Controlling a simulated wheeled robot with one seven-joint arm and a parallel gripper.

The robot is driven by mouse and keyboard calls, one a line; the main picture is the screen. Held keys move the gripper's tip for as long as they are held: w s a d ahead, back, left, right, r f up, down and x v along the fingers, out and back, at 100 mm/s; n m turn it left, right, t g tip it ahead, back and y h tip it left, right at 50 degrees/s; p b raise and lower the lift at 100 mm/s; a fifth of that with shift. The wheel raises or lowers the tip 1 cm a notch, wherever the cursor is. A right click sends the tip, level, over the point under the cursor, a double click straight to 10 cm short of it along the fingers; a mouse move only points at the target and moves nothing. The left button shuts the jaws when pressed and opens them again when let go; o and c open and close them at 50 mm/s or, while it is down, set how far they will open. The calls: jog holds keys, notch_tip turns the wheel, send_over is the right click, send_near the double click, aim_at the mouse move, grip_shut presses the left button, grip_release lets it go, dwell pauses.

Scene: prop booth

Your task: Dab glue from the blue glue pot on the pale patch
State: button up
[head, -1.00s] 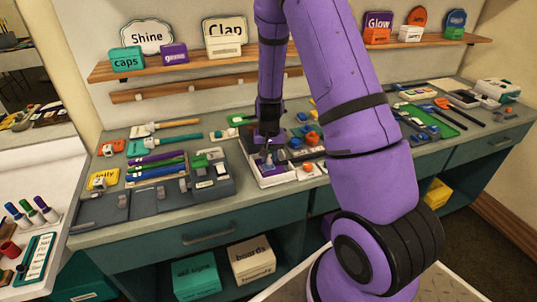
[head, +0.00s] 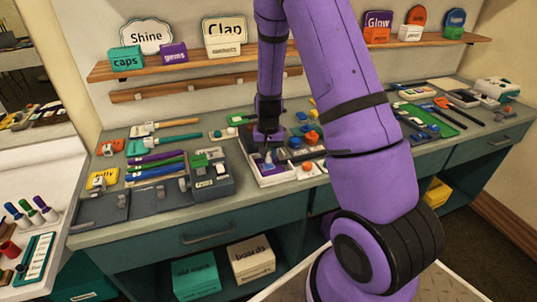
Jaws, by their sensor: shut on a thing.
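My gripper (head: 267,146) points down over a small white tray (head: 275,181) at the middle of the bench, seen in the head view. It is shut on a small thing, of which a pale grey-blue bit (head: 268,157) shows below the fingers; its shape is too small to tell. A purple piece lies in the tray under it. A small blue item (head: 295,143), possibly the glue pot, stands just right of the gripper. A pale card (head: 222,133) with small round spots lies left of the gripper; I cannot tell whether it is the pale patch.
A grey box with a green top (head: 208,172) stands close left of the tray. Several markers (head: 158,165) lie further left. Orange and blue items (head: 311,136) crowd the right. A wooden shelf (head: 190,64) with signs runs along the wall behind.

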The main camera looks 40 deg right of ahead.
jog(key=shift+r, duration=3.2)
jog(key=shift+s+f, duration=0.1)
